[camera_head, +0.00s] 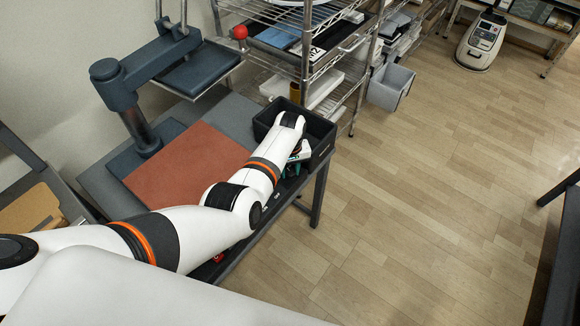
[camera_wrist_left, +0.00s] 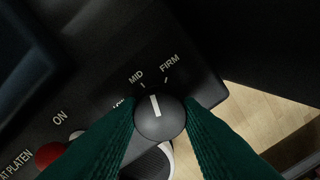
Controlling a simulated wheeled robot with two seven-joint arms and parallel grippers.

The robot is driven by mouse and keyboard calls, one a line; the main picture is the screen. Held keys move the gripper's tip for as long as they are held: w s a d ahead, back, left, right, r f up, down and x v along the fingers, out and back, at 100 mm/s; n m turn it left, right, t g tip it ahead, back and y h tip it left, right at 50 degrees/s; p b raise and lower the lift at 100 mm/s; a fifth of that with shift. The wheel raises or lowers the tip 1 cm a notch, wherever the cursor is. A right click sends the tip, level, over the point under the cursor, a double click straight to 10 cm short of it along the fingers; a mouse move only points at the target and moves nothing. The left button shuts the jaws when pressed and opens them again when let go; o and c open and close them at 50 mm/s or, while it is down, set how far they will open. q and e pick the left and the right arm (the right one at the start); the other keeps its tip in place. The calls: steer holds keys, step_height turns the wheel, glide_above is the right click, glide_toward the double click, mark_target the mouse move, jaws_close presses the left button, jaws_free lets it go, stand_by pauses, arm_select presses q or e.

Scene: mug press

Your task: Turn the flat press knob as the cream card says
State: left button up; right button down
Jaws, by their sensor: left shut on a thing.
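The black round press knob (camera_wrist_left: 158,120) shows in the left wrist view, with a white pointer line aimed up and slightly left, nearer the MID mark than the FIRM mark. A third label to the left is mostly hidden by a finger. My left gripper (camera_wrist_left: 160,125) has its dark green fingers on either side of the knob, shut on it. In the head view my left gripper (camera_head: 292,170) is at the right front edge of the press table, largely hidden by my arm, and the knob cannot be made out. I cannot make out a cream card. My right gripper is not in view.
Left of the knob are an ON label and a red round control (camera_wrist_left: 48,155). The press (camera_head: 122,88) stands at the back left beside a red-brown mat (camera_head: 185,165). A dark open bin (camera_head: 322,130) sits beyond my gripper.

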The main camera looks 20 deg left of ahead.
arm_select(q)
steer(key=m+p, duration=0.1)
steer(key=m, duration=0.4)
steer(key=shift+m, duration=0.3)
stand_by(0.4)
steer(key=o, duration=1)
